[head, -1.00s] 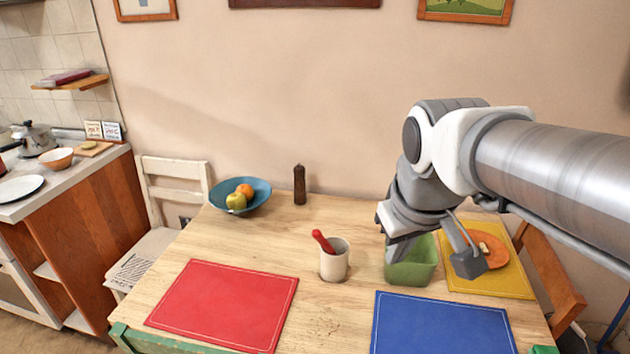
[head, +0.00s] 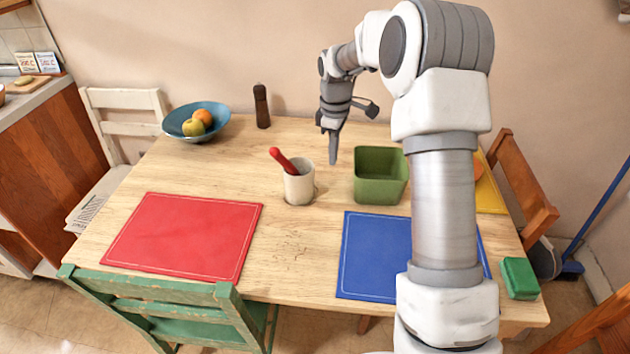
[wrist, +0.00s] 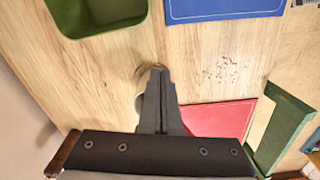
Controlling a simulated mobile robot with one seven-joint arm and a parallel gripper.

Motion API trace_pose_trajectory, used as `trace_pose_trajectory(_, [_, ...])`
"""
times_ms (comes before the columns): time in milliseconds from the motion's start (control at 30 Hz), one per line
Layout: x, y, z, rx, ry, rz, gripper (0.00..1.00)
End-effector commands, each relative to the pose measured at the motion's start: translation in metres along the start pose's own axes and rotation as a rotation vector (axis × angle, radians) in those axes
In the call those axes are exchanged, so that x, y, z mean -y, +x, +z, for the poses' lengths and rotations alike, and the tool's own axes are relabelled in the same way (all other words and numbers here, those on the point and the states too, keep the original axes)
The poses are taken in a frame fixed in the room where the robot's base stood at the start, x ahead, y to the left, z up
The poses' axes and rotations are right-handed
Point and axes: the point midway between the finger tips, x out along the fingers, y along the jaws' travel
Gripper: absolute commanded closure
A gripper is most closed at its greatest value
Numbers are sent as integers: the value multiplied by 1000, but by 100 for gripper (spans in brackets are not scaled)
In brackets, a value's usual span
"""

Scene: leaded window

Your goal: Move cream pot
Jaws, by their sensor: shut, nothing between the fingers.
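The cream pot (head: 298,187) stands upright on the table, left of the green bin, with a red-handled utensil (head: 282,160) leaning in it. My gripper (head: 333,160) is shut and empty, its fingers pointing down. In the head view it is a little right of the pot and apart from it, between the pot and the green bin. In the wrist view my shut fingers (wrist: 157,72) hide most of what is below; only a small pale edge shows beside them, probably the pot.
The green bin (head: 380,190) stands right of the pot. A red mat (head: 183,236), a blue mat (head: 374,255) and a partly hidden yellow mat (head: 489,198) lie around. A blue fruit bowl (head: 217,120) and pepper mill (head: 262,106) stand at the back. Crumbs (head: 290,247) lie between red and blue mats.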

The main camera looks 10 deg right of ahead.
Motion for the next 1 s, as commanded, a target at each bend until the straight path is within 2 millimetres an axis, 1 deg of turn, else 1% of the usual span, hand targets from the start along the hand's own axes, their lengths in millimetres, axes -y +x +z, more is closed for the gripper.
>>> trace_pose_trajectory(33, [-4, 12, -1, 0, -14, -10, 100])
trace_pose_trajectory(267, [-8, 34, -2, 2, -41, -24, 100])
trace_pose_trajectory(367, [-8, 48, -2, 2, -41, -25, 100])
trace_pose_trajectory(600, [-6, 100, -2, 3, -40, -26, 100])
trace_pose_trajectory(733, [-5, 126, -2, 2, -40, -25, 100])
trace_pose_trajectory(767, [-5, 128, -5, 1, -41, -24, 100])
trace_pose_trajectory(800, [-5, 125, -15, -1, -43, -20, 100])
trace_pose_trajectory(833, [-6, 124, -20, -1, -43, -20, 100])
trace_pose_trajectory(1000, [-4, 124, -37, 1, -40, -22, 100])
